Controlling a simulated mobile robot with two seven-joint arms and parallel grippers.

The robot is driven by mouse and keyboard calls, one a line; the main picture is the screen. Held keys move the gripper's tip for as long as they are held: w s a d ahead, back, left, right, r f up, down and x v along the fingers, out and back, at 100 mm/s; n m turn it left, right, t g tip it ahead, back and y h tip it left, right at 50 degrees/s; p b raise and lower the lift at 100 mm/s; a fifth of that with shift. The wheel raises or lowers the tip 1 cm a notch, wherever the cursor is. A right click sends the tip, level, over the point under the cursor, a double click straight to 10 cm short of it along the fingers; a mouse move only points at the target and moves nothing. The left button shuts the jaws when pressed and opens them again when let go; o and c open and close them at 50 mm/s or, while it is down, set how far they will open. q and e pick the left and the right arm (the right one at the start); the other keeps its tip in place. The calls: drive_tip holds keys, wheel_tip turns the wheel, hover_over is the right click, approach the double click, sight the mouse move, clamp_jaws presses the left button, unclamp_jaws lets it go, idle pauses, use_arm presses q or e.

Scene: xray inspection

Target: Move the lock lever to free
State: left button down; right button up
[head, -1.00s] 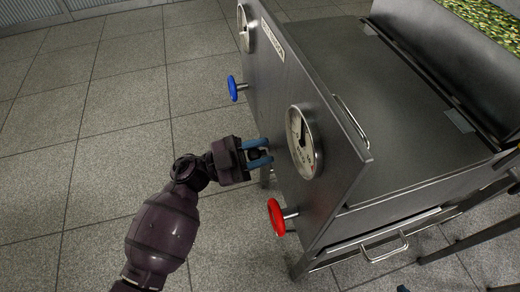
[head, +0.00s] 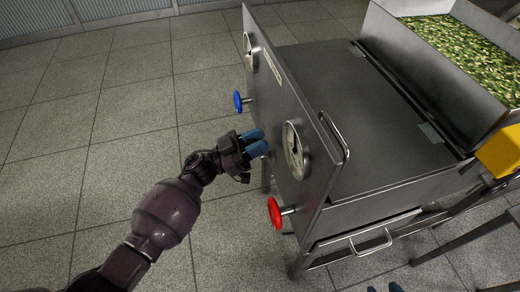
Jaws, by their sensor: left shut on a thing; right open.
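The lock lever is mostly hidden by my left gripper, so I cannot tell its exact position. My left gripper (head: 259,142), with blue fingers, is shut on it at the steel front panel (head: 272,108), left of the near dial gauge (head: 295,150). The gripper is tilted, with one finger above the other.
A blue knob (head: 238,101) and a red knob (head: 275,213) stick out from the panel. A far gauge (head: 248,48), a lid handle (head: 336,135) and a drawer handle (head: 371,243) also show. A yellow block (head: 499,151) is at right. The tiled floor at left is clear.

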use_arm(q)
drive_tip(key=shift+w+a+r+n+p, duration=0.2)
drive_tip(key=shift+w+r+n+p, duration=0.1)
drive_tip(key=shift+w+r+n, duration=0.3)
drive_tip(key=n, duration=0.1)
drive_tip(key=w+n+t, duration=0.1)
drive_tip(key=w+n+t+y+p, duration=0.1)
drive_tip(key=n, duration=0.1)
drive_tip(key=shift+a+f, duration=0.25)
drive_tip(key=shift+a, duration=0.05)
drive_tip(key=n, duration=0.1)
drive_tip(key=w+n+t, duration=0.1)
drive_tip(key=y, duration=0.1)
drive_tip(key=shift+w+a+f+n+p, duration=0.2)
drive_tip(key=shift+w+f+n+p, duration=0.05)
drive_tip(key=shift+n+p, duration=0.15)
drive_tip(key=n, duration=0.1)
drive_tip(key=w+n+t, duration=0.1)
drive_tip(key=f+n+y, duration=0.1)
drive_tip(key=shift+w+a+t, duration=0.25)
drive_tip(key=shift+w+t, duration=0.05)
drive_tip(key=shift+w, duration=0.05)
drive_tip(key=n, duration=0.1)
drive_tip(key=w+f+n+y, duration=0.1)
drive_tip(key=shift+w+a+n+t, duration=0.1)
drive_tip(key=shift+a+n+t, duration=0.05)
drive_tip(key=shift+n+t, duration=0.15)
drive_tip(key=shift+w+a+f+n+y, duration=0.1)
drive_tip(key=shift+w+f+n+y, duration=0.2)
drive_tip(key=shift+n, duration=0.4)
